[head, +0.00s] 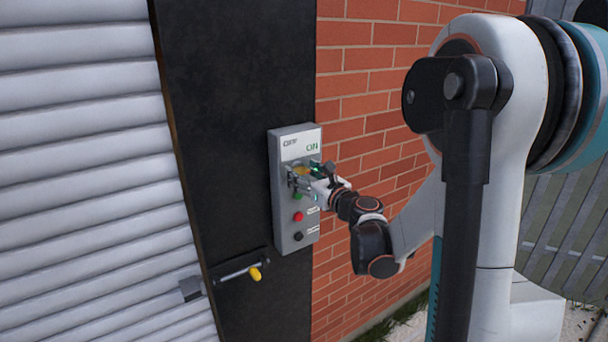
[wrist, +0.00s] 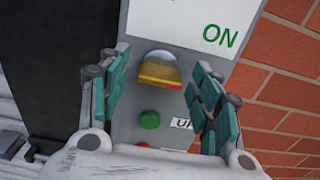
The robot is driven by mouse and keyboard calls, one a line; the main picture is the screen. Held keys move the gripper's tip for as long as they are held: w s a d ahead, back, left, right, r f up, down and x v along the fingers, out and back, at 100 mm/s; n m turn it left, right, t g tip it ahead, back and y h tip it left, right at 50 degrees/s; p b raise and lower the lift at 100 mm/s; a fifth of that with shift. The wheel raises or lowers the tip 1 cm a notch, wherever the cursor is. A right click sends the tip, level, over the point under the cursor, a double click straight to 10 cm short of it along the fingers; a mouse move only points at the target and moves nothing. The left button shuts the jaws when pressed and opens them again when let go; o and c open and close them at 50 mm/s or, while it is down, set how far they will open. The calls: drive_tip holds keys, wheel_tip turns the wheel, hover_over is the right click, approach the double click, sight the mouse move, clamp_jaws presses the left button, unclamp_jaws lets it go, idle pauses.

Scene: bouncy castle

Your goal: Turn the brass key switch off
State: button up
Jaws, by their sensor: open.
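The brass key switch (wrist: 160,72) sits on the grey control box (wrist: 142,28), below the white label with a green "ON" at its right. The head view shows "OFF" at the label's left. My gripper (wrist: 163,78) is open, with one teal-padded finger on each side of the brass key and a visible gap to each. In the head view my gripper (head: 309,178) is at the box's upper part and mostly hides the key. Whether the key points to ON or OFF is hard to tell.
Below the key are a green button (wrist: 149,120), a red button (head: 298,217) and a black button (head: 298,237). A brick wall (head: 365,95) is to the right, a shutter (head: 85,150) to the left. A bar latch with a yellow knob (head: 256,274) juts out lower left.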

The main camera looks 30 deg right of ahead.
drive_tip(key=shift+c, duration=0.3)
drive_tip(key=c, duration=1)
drive_tip(key=n+b, duration=0.2)
drive_tip(key=n, duration=0.2)
drive_tip(key=shift+f+n, duration=0.1)
drive_tip(key=shift+n, duration=0.3)
drive_tip(key=n+b, duration=0.1)
drive_tip(key=n, duration=0.3)
drive_tip(key=shift+n, duration=0.3)
drive_tip(key=n+b, duration=0.1)
drive_tip(key=n, duration=0.3)
drive_tip(key=shift+n+b, duration=0.55)
drive_tip(key=shift+n, duration=1.65)
